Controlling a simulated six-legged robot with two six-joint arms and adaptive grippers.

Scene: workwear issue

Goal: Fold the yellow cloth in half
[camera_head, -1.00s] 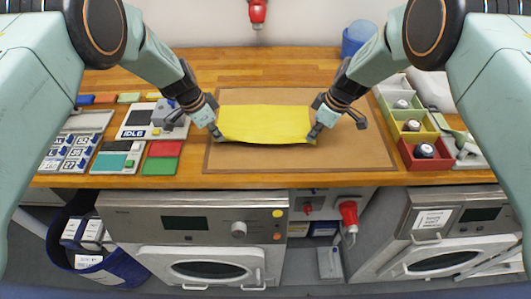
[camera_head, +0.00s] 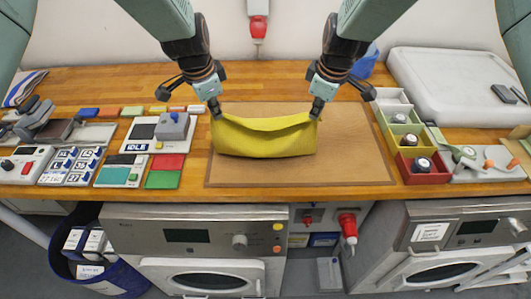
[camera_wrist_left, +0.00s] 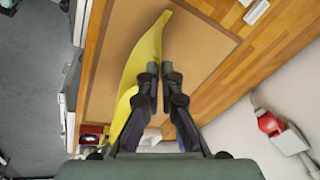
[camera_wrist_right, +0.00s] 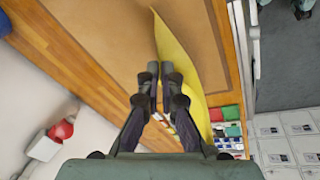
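The yellow cloth (camera_head: 265,143) is on the brown board (camera_head: 350,160), with one long edge raised between my two grippers. That edge sags in the middle, and the cloth slopes down from it to a rounded lower side on the board. My left gripper (camera_head: 216,108) is closed on the raised edge's left corner; the cloth (camera_wrist_left: 143,55) runs past its fingers (camera_wrist_left: 158,72) in the left wrist view. My right gripper (camera_head: 318,108) is closed on the right corner; the cloth (camera_wrist_right: 183,60) also shows beside its fingers (camera_wrist_right: 159,72) in the right wrist view. The area behind the raised edge is hidden.
Keypads, a grey device (camera_head: 172,126) and red and green blocks (camera_head: 162,180) stand left of the board. Small coloured bins (camera_head: 423,165) and a white case (camera_head: 455,85) are on the right. The right part of the board is bare.

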